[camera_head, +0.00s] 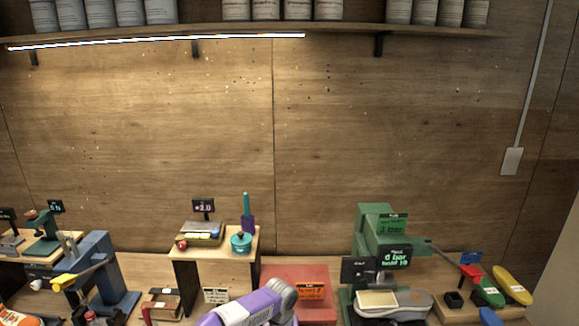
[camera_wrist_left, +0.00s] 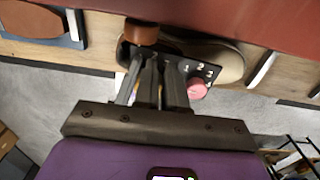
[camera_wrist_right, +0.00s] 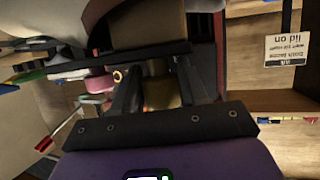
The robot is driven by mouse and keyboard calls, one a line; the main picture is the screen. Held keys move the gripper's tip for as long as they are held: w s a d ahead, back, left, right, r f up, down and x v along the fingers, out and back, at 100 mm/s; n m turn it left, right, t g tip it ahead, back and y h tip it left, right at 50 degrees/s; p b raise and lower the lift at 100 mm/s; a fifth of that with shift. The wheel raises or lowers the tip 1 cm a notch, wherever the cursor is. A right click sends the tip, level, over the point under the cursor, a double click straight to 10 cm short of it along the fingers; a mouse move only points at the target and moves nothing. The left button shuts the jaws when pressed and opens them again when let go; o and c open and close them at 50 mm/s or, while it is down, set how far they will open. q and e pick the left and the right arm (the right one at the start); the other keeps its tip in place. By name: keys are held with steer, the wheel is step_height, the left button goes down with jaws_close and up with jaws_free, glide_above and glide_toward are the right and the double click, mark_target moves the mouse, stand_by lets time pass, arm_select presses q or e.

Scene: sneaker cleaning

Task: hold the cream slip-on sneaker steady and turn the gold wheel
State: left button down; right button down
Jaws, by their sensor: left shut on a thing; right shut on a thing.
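In the left wrist view a pale cream shoe shape, which I take for the slip-on sneaker (camera_wrist_left: 229,60), lies partly behind a black panel (camera_wrist_left: 176,62) marked with numbers. My left gripper (camera_wrist_left: 155,72) is shut at the panel's left part; the sneaker seems to be in its grip, but the contact is hidden. A brown knob (camera_wrist_left: 141,32) and a pink knob (camera_wrist_left: 197,88) sit by the panel. In the right wrist view my right gripper (camera_wrist_right: 160,95) is shut on the gold wheel (camera_wrist_right: 161,92), which shows between its fingers. Neither gripper shows in the head view.
In the head view one purple arm of mine covers part of the red mat (camera_head: 312,276). A green press (camera_head: 373,232) with a grey shoe (camera_head: 413,304) stands to the right. A blue stand (camera_head: 101,265) is left. A wooden riser (camera_head: 186,262) is at the back.

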arm_select(q)
steer(key=shift+s+d, duration=0.2)
steer(key=shift+d, duration=0.35)
steer(key=shift+w+r, duration=0.1)
steer(key=shift+w, duration=0.2)
steer(key=r, duration=0.6)
steer(key=shift+w+a, duration=0.15)
steer(key=shift+a, duration=0.1)
